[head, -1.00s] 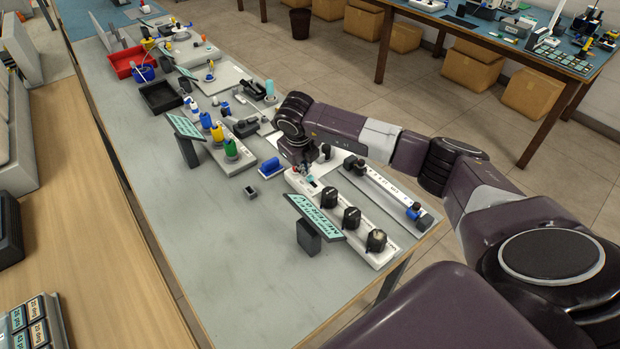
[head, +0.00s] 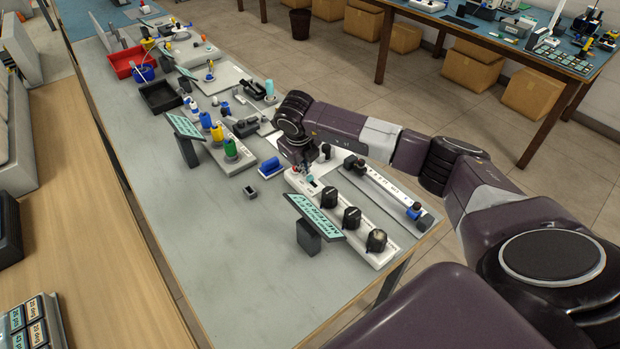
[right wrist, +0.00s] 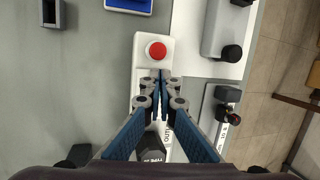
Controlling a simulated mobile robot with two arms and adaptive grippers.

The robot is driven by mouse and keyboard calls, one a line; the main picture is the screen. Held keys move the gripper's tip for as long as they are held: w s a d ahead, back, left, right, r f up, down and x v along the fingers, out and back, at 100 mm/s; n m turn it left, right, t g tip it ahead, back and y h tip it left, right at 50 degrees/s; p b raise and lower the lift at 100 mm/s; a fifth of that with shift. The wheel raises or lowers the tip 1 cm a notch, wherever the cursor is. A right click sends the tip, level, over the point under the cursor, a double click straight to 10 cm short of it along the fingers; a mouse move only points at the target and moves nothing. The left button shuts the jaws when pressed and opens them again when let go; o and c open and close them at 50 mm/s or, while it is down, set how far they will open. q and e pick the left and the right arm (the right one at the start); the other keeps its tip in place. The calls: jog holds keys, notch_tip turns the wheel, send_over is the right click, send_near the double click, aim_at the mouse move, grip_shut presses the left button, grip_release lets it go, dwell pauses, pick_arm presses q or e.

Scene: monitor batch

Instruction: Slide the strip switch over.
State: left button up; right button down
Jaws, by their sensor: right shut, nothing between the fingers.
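A white strip (head: 330,216) lies along the right part of the workbench, with black knobs on it. A small dark part (head: 313,184) sits on the strip near its far end, maybe the switch; it is too small to tell. In the right wrist view the strip (right wrist: 144,72) has a red button (right wrist: 156,51) at its far end. My right gripper (right wrist: 161,74) is shut and empty, its tips together over the strip just short of the button. The fingers hide what lies below them, and contact cannot be told. In the head view my right gripper (head: 308,173) points down at the strip's far end.
A sign on a stand (head: 315,217) stands left of the strip. A second white rail with a blue-ended part (head: 414,211) lies to its right. A blue block (head: 271,166) and a small dark box (head: 250,192) lie left of the gripper. The bench's near left is clear.

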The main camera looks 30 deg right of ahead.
jog(key=shift+s+d+p, duration=0.1)
jog(key=shift+s+p, duration=0.2)
jog(key=shift+s, duration=0.65)
dwell(0.5)
jog(key=shift+w+b, duration=0.3)
jog(key=shift+b, duration=0.05)
jog(key=shift+r, duration=0.1)
jog(key=shift+d+r+p, duration=0.2)
jog(key=shift+r+p, duration=0.35)
jog(key=shift+r, duration=0.4)
jog(key=shift+d+r+p, duration=0.15)
jog(key=shift+r+p, duration=0.4)
jog(key=shift+r, duration=0.4)
jog(key=shift+d+r+p, duration=0.2)
jog(key=shift+r+p, duration=0.35)
jog(key=shift+r, duration=0.4)
